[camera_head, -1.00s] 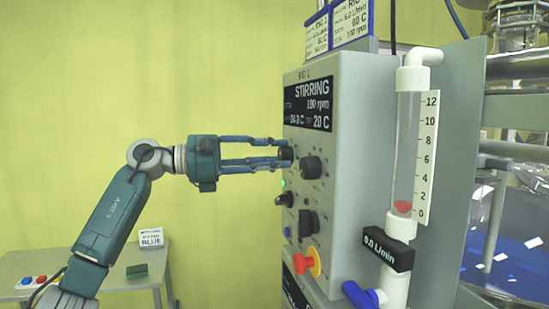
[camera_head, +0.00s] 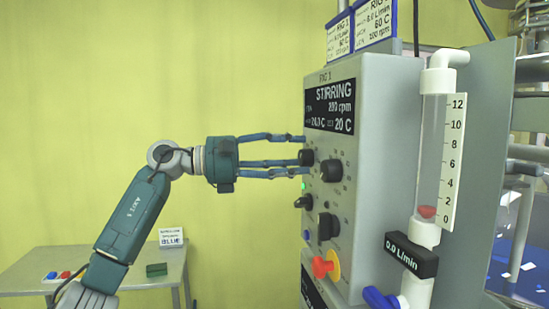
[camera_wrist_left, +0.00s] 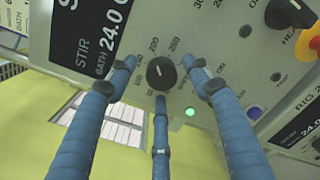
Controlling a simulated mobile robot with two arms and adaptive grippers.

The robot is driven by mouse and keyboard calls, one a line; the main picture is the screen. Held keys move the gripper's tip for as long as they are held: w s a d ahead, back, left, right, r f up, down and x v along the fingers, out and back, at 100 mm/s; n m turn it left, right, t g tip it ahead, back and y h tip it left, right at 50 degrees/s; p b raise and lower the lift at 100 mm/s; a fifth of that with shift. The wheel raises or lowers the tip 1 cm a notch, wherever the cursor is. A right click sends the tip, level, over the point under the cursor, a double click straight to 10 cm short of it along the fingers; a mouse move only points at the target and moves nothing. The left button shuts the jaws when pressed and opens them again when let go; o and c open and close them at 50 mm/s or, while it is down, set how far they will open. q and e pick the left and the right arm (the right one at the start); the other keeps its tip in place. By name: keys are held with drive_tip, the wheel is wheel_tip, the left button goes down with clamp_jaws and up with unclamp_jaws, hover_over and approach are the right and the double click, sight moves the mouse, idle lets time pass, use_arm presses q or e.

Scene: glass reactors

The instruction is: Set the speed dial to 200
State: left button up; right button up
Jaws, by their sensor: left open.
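The speed dial (camera_head: 306,157) is a small black knob on the left part of the control box's front panel. In the left wrist view the dial (camera_wrist_left: 161,73) sits among printed numbers, 200 near its top. My left gripper (camera_head: 303,157) is open, with its blue fingers spread around the dial. In the left wrist view the fingers (camera_wrist_left: 160,85) stand clear of the knob. The stirring display (camera_head: 331,110) seems to read 200 rpm, though its middle digit is blurred. My right gripper is not in view.
A larger black knob (camera_head: 331,171) is right of the dial, with other switches and a red-and-yellow stop button (camera_head: 325,265) below. A flow tube (camera_head: 432,150) stands on the box's right side. A small table (camera_head: 30,268) is at lower left. Open space lies left of the panel.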

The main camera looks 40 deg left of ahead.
use_arm(q)
drive_tip(key=v, duration=1.1)
drive_tip(key=shift+s, duration=0.3)
drive_tip(key=shift+a+r, duration=0.1)
drive_tip(key=shift+r, duration=0.05)
